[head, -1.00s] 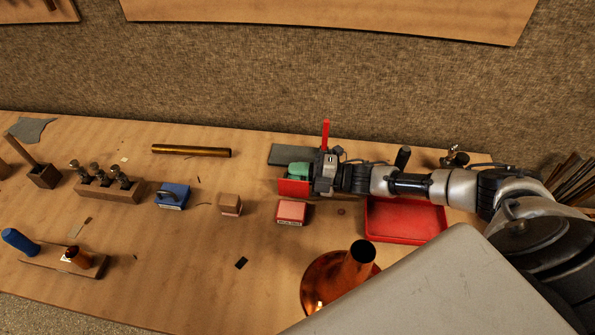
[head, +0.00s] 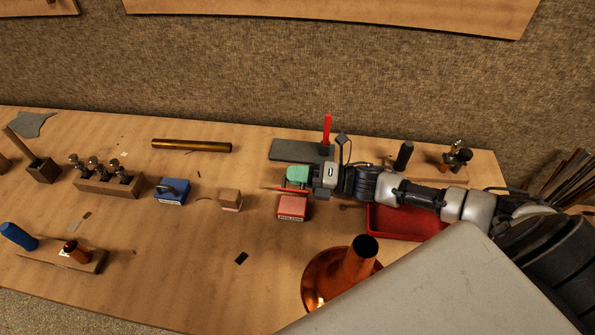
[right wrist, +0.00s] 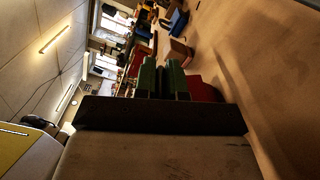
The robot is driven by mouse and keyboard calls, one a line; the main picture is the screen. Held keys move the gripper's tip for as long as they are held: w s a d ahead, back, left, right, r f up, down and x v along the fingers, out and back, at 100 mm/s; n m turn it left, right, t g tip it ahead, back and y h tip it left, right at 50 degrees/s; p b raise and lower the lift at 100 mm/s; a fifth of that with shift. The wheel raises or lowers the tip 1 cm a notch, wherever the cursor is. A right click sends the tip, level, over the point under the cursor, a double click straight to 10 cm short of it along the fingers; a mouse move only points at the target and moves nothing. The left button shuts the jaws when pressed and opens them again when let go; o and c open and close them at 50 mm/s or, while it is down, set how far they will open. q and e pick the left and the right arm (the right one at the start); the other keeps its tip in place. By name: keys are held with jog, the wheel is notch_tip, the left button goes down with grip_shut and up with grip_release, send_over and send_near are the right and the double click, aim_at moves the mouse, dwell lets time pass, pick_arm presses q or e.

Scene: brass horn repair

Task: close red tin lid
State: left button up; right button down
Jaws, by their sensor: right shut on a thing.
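The red tin (head: 292,209) stands on the bench with a pale label on its front. The thin red lid (head: 291,189) shows almost edge-on, level or nearly so, over the tin's back part. My right gripper (head: 297,177), with green fingertips, is shut on the lid from behind and above. In the right wrist view the green fingers (right wrist: 160,80) are close together, and the red tin (right wrist: 204,90) is just to their right. I cannot tell whether the lid touches the tin. My left gripper is not in view.
A red tray (head: 385,222) lies under my right arm, and a copper bell (head: 325,280) stands in front. A grey slab (head: 290,150) lies behind. Bench between tin and bell is clear.

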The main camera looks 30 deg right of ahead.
jog(key=n, duration=0.1)
jog(key=s+a+n+b, duration=0.1)
jog(key=n, duration=0.1)
jog(key=shift+s+f+b, duration=0.25)
jog(key=shift+f+b, duration=0.05)
jog(key=shift+s+a+f+n+b, duration=0.2)
jog(key=shift+s+a+n+b, duration=0.15)
jog(key=shift+n+b, duration=0.4)
jog(key=n+b, duration=0.1)
jog(key=n, duration=0.1)
jog(key=s+a+f+n+b, duration=0.1)
jog(key=b, duration=0.1)
jog(key=s+n+b, duration=0.1)
jog(key=n+b, duration=0.1)
jog(key=shift+a+f+n, duration=0.15)
jog(key=shift+a+n, duration=0.1)
jog(key=shift+n, duration=0.1)
jog(key=c, duration=1.2)
grip_release()
jog(key=b+v, duration=0.1)
jog(key=v, duration=0.5)
jog(key=shift+s+d, duration=0.1)
jog(key=shift+s, duration=0.05)
jog(key=shift+s+d, duration=0.35)
jog(key=shift+d, duration=0.15)
